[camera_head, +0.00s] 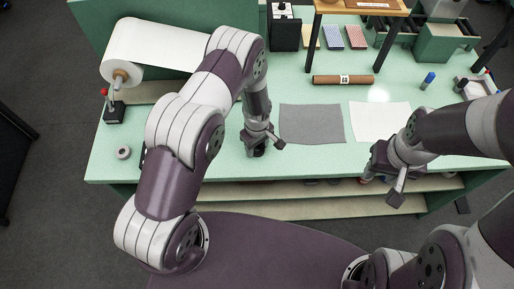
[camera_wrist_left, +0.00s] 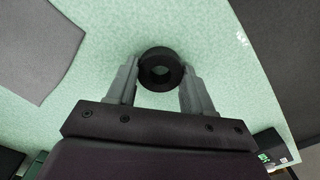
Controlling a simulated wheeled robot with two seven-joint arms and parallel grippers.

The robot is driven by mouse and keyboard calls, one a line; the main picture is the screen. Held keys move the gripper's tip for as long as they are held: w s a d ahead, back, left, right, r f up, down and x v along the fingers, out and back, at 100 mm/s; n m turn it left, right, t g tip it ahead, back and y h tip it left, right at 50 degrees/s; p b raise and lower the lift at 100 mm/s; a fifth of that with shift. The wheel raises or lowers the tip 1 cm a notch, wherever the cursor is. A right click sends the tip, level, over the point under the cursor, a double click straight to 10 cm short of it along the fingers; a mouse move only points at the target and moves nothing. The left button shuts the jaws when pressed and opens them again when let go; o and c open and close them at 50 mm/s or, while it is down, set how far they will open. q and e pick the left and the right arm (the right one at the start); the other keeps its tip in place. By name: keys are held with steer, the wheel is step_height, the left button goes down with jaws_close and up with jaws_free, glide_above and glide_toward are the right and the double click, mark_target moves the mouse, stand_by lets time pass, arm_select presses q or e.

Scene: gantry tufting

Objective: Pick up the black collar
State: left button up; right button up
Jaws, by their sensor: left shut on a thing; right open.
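The black collar (camera_wrist_left: 160,54) is a thick dark ring, seen in the left wrist view between the two grey fingers of my left gripper (camera_wrist_left: 160,76). The fingers touch it on both sides and are shut on it. It is at or just above the green table top; the exact height is hard to tell. In the head view my left gripper (camera_head: 259,148) points down near the front edge of the table, left of the grey cloth, and mostly hides the collar. My right gripper (camera_head: 383,186) is open and empty, over the table's front edge below the white sheet.
A grey cloth (camera_head: 312,124) and a white sheet (camera_head: 380,121) lie flat on the green table (camera_head: 190,165). A brown roll (camera_head: 343,79) lies behind them. A large white roll (camera_head: 155,46) is at back left, and a small grey ring (camera_head: 123,152) sits at front left.

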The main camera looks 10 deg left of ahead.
arm_select(q)
steer(key=shift+w+r+b, duration=0.1)
steer(key=shift+r+b, duration=0.3)
steer(key=shift+r, duration=0.1)
steer(key=r+b, duration=0.1)
steer(key=r, duration=0.2)
steer(key=shift+d+b, duration=0.2)
steer(key=shift+b, duration=0.1)
steer(key=s+d+r+m+b, duration=0.3)
steer(key=d+r+m, duration=0.3)
steer(key=d, duration=0.5)
steer(key=w+a+f+m, duration=0.1)
steer(key=a, duration=0.5)
steer(key=w+a+f+m+b, duration=0.1)
steer(key=a+f, duration=0.1)
steer(key=a, duration=0.4)
steer(key=w+a+f+m+b, duration=0.1)
steer(key=a+m, duration=0.1)
steer(key=a, duration=0.4)
steer(key=shift+w+f, duration=0.2)
steer(key=shift+w, duration=0.15)
steer(key=s+d+r+n+p, duration=0.1)
steer(key=s+d+r+n, duration=0.1)
steer(key=d+n, duration=0.3)
steer(key=s+d+r+n, duration=0.2)
steer(key=d+n, duration=0.3)
steer(key=d, duration=0.8)
steer(key=shift+r+p, duration=0.4)
steer(key=shift+r, duration=0.3)
